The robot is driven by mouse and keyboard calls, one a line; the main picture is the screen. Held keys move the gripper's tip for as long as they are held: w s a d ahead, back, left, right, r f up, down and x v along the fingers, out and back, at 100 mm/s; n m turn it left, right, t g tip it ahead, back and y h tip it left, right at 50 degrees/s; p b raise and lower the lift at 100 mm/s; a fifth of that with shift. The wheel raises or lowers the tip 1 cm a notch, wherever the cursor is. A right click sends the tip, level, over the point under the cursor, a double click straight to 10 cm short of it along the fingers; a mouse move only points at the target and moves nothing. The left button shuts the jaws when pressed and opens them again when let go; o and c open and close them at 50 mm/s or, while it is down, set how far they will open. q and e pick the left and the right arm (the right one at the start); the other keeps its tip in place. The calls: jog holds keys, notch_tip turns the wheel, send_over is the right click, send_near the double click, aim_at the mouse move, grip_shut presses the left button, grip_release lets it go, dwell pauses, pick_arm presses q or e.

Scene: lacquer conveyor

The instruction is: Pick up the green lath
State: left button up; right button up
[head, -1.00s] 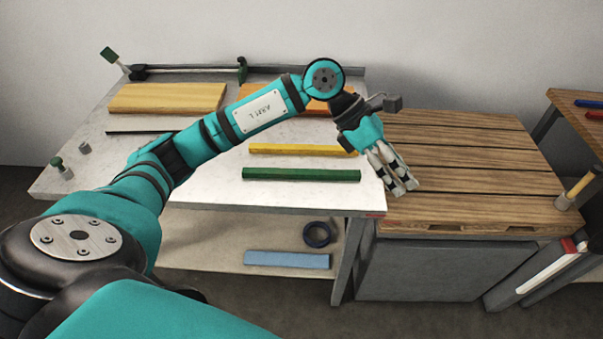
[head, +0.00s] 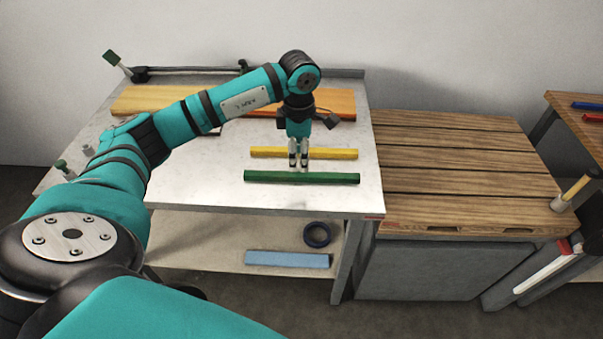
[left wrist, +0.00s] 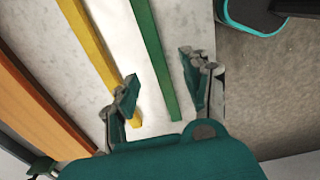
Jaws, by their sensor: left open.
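The green lath (head: 301,177) lies flat near the front edge of the white worktable, and it also shows in the left wrist view (left wrist: 154,60). My left gripper (head: 298,164) points down above the table, just behind the middle of the green lath and in front of the yellow lath (head: 335,154). In the left wrist view its fingers (left wrist: 158,92) are apart, with the green lath running between them and the yellow lath (left wrist: 88,45) to the left. The gripper holds nothing. My right gripper is not in view.
Orange boards (head: 160,100) lie at the back of the worktable (head: 205,180). A slatted wooden bench (head: 450,160) adjoins on the right, with a mallet (head: 575,192) at its edge. A blue block (head: 288,259) and a dark ring (head: 317,235) lie on the lower shelf.

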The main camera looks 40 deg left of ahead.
aim_at(302, 174)
pick_arm(q)
jog(key=shift+f, duration=0.8)
jog(key=shift+w+f+p, duration=0.1)
jog(key=shift+f+p, duration=0.35)
jog(key=shift+f, duration=0.15)
jog(key=f, duration=0.2)
jog(key=f+p, duration=0.1)
jog(key=shift+w+d+f, duration=0.1)
jog(key=shift+w+f, duration=0.15)
jog(key=shift+f, duration=0.35)
jog(key=shift+c, duration=0.4)
grip_shut()
